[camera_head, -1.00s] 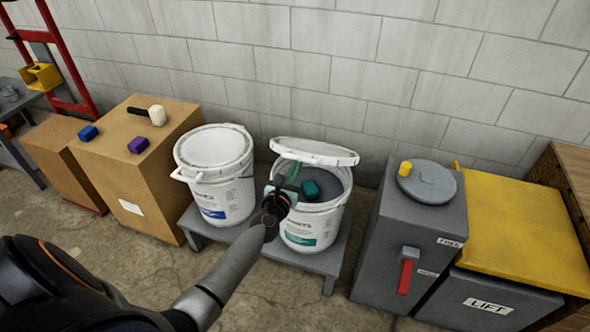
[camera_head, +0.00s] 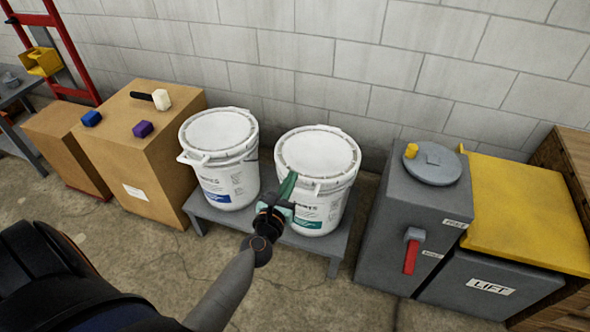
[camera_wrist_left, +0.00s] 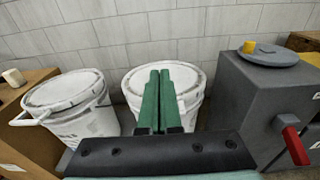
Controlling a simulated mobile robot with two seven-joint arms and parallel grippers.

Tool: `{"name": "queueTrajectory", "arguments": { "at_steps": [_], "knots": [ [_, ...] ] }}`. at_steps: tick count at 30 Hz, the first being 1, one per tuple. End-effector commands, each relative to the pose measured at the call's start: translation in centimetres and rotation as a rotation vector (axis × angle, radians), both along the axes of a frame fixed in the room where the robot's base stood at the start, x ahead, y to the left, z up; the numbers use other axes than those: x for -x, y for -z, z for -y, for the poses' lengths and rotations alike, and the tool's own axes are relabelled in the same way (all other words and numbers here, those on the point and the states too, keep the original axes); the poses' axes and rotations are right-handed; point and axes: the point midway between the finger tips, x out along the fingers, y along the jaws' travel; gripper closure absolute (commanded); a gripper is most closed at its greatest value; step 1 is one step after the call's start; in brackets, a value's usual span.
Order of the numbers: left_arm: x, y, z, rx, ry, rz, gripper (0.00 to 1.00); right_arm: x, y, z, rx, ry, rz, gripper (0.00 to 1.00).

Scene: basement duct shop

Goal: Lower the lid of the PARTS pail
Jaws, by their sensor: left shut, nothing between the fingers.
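The white pail with a teal label (camera_head: 335,198) stands on a low grey bench. Its lid (camera_head: 318,150) lies flat across the rim, and the inside is hidden. The lettering is too small for me to read surely. My left gripper (camera_head: 289,183) is shut and empty, its green fingers at the near left edge of this lid. I cannot tell whether they touch it. In the left wrist view, the fingers (camera_wrist_left: 158,75) overlap the middle of this pail (camera_wrist_left: 193,78). My right gripper is not in view.
A second white pail (camera_head: 228,180) with a closed lid and blue label stands just left on the grey bench (camera_head: 338,240). A cardboard box (camera_head: 165,180) is further left. A grey cabinet (camera_head: 385,250) with a red handle (camera_head: 410,257) stands right. The block wall is behind.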

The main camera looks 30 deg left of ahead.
Motion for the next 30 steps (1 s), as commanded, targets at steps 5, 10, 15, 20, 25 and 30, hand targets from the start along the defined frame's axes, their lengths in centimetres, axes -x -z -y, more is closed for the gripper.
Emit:
{"name": "queueTrajectory", "arguments": {
  "at_steps": [5, 10, 15, 20, 25, 30],
  "knots": [
    [0.7, -0.2, 0.2, 0.0, 0.0, 0.0, 1.0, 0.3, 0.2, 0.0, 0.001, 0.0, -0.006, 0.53],
    [0.8, -0.3, 0.3, -0.019, 0.006, -0.006, 1.0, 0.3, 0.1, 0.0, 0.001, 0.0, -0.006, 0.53],
    [2.2, -0.6, 2.6, -0.335, 0.121, -0.091, 1.0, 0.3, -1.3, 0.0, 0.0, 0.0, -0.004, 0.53],
    [5.6, 0.2, 6.9, -0.979, 0.37, -0.22, 1.0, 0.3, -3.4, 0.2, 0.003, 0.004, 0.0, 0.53],
    [10.8, 2.1, 10.9, -1.714, 0.68, -0.278, 1.0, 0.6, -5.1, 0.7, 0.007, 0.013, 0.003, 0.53],
    [16.5, 3.9, 13.1, -2.386, 0.986, -0.214, 1.0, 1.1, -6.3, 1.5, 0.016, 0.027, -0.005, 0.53]
  ]
}}
